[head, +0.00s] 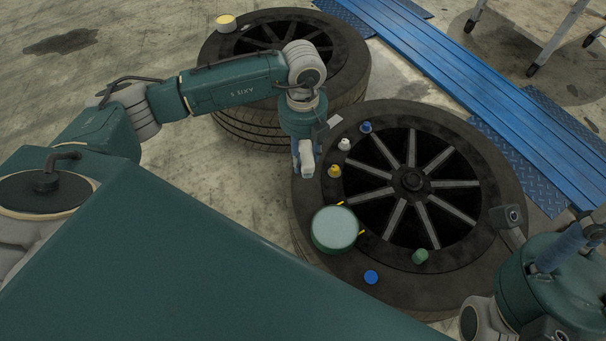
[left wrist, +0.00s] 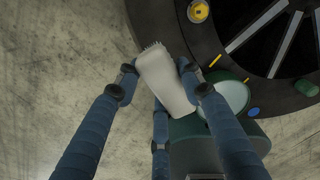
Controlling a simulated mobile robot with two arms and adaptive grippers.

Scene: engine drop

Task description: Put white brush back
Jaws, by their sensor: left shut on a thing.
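The white brush (left wrist: 165,82) is in my left gripper (left wrist: 156,75), with blue fingers closed on both its sides. Its short bristles face the top of the left wrist view. In the head view the brush (head: 306,156) shows as a small pale piece below my left wrist, at the left edge of the near tyre (head: 312,212). My left gripper (head: 298,155) is partly hidden there by the arm and the brush. My right arm is at the lower right; a blue part of the right gripper (head: 562,250) shows, but its fingertips cannot be made out.
On the near tyre are a round green container (head: 335,229) with a pale top, small blue (head: 366,127), white (head: 344,144), yellow (head: 335,171) and green (head: 420,257) pieces, and a blue disc (head: 371,277). A second tyre (head: 222,50) lies behind. Blue ramps (head: 470,75) run at the right.

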